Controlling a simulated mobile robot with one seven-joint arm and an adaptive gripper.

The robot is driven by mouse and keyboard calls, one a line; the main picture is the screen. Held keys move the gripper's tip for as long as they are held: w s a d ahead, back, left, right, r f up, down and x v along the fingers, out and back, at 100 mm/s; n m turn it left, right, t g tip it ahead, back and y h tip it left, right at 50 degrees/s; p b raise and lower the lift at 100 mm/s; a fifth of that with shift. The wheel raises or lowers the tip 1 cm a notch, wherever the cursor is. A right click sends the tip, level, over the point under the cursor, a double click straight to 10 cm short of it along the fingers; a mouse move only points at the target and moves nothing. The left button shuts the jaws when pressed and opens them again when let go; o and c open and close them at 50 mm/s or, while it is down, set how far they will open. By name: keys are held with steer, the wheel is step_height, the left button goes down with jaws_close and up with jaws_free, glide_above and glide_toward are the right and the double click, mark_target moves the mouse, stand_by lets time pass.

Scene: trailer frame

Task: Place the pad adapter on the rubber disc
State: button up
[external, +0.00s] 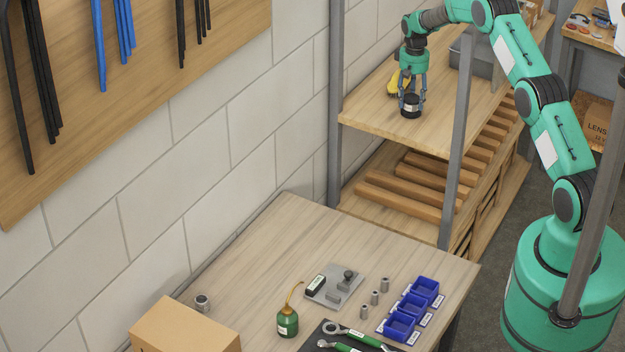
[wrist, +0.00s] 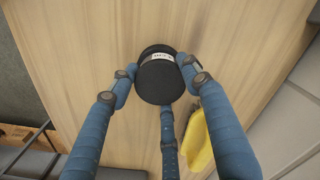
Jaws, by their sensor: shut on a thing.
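My three-fingered gripper (external: 411,94) is at the upper shelf's front part, pointing down. Its fingers are closed around a black round piece with a small white label on its side (external: 410,106). In the wrist view the black piece (wrist: 160,82) sits between the fingertips, with the label near its far edge. The label is too small to read. I cannot tell whether this is the pad adapter alone or the adapter and rubber disc stacked. Nor can I tell whether it touches the shelf. No separate rubber disc shows clearly.
A yellow object (wrist: 198,140) lies beside the fingers on the wooden shelf (external: 375,118). A grey bin (external: 478,55) and upright post (external: 457,140) stand nearby. The workbench (external: 250,245) holds a metal plate, green oil can, blue bins and a cardboard box.

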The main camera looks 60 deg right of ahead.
mark_target(412, 98)
steer(key=shift+f, duration=0.1)
steer(key=o, duration=1.5)
step_height(412, 98, up, 12)
steer(key=shift+r+b, duration=0.15)
steer(key=shift+b, duration=0.8)
